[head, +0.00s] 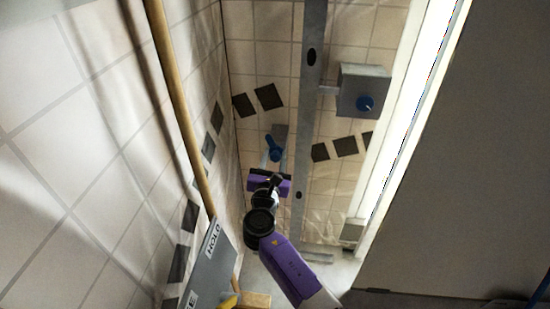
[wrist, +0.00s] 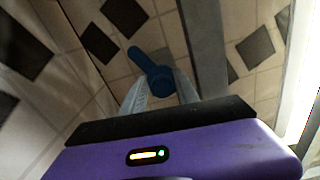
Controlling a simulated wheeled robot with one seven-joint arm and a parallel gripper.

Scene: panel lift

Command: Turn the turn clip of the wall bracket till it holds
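The blue turn clip (head: 273,149) sits on a small grey wall bracket (head: 280,130) on the tiled wall, left of a long metal rail. In the wrist view the clip (wrist: 160,78) shows a round hub and a lever pointing up and left. My purple gripper (head: 268,163) is right in front of the clip. In the wrist view its two grey fingers (wrist: 161,85) are spread, one on each side of the hub. Whether they touch it, I cannot tell. The bracket is mostly hidden behind the clip there.
The metal rail (head: 307,120) with holes stands just right of the clip. A grey box (head: 352,92) with a blue knob (head: 365,104) is farther right, beside a bright strip (head: 412,110). A wooden pole (head: 178,100) and a HOLD sign (head: 213,240) are at left.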

